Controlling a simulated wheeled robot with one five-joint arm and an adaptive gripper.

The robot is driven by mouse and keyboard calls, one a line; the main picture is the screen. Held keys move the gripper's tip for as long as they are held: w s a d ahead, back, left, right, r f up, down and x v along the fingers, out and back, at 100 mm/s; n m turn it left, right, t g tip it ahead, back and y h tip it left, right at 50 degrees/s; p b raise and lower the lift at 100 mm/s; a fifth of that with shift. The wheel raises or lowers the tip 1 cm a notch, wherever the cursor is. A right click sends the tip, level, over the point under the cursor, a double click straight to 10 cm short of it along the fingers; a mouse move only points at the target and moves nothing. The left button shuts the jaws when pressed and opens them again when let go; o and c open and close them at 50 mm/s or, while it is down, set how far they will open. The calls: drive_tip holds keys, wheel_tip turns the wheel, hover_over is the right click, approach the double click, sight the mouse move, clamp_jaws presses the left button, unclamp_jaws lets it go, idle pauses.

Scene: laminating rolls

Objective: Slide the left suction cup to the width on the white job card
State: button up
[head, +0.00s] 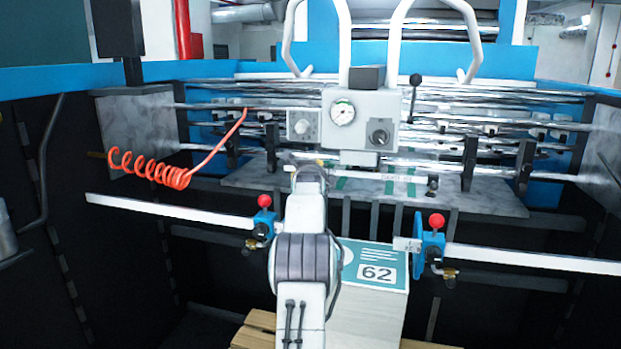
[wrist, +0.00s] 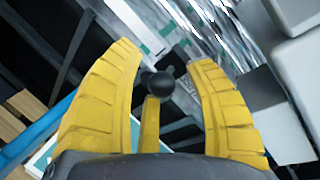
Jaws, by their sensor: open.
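The left suction cup (head: 263,222) is a blue block with a red knob and brass fitting, at the inner end of a white bar on the left. A matching right suction cup (head: 432,242) sits on the other bar. The job card (head: 388,256), teal and white with a panel reading 62, lies on the stack between them, partly hidden by my arm. In the wrist view my gripper (wrist: 165,58) has two yellow fingers spread apart. A dark round knob shows between them; I cannot tell its distance. My fingers are hidden in the head view.
A white gauge box (head: 360,119) and metal rollers stand behind my arm. A coiled orange hose (head: 150,168) hangs at the left. The white left bar (head: 165,211) spans the dark open space. A wooden pallet (head: 258,328) lies below.

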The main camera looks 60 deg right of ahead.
drive_tip(key=v, duration=1.2)
drive_tip(key=shift+f, duration=0.15)
idle(0.8)
